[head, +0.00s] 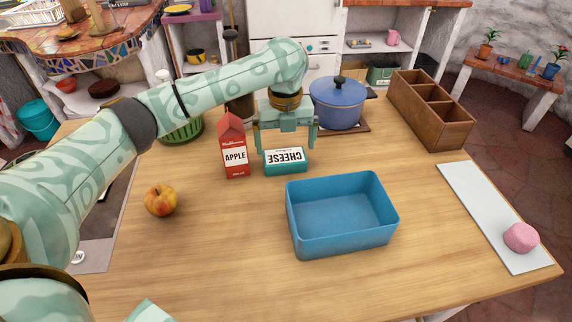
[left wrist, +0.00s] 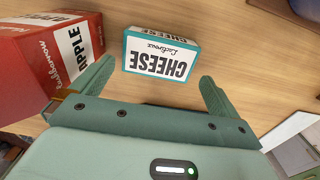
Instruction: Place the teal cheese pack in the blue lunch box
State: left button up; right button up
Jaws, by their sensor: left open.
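The teal cheese pack (head: 285,160) with a white label lies on the wooden counter, behind the blue lunch box and just right of the red apple carton. It also shows in the left wrist view (left wrist: 160,54), between and beyond the fingertips. My left gripper (head: 286,141) is open and points down over the pack, with its fingers apart on either side and nothing held. The blue lunch box (head: 342,241) stands open and empty at the middle of the counter. My right gripper does not show.
The red apple carton (head: 234,150) stands close to the left finger. A peach (head: 161,200) lies at the left. A blue pot (head: 338,103) and a wooden divided box (head: 432,112) stand behind. A pink item (head: 520,237) sits on a white board (head: 489,217) at the right.

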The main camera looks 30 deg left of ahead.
aim_at(285, 155)
pick_arm(q)
notch_tip(285, 155, down, 6)
jog(key=b, duration=0.3)
jog(key=shift+w+a+r+b, duration=0.15)
jog(key=shift+r+b, duration=0.05)
jog(key=shift+b, duration=0.1)
jog(key=shift+r, duration=0.2)
jog(key=shift+c, duration=0.9)
jog(key=c, duration=0.7)
jog(key=shift+r, duration=0.15)
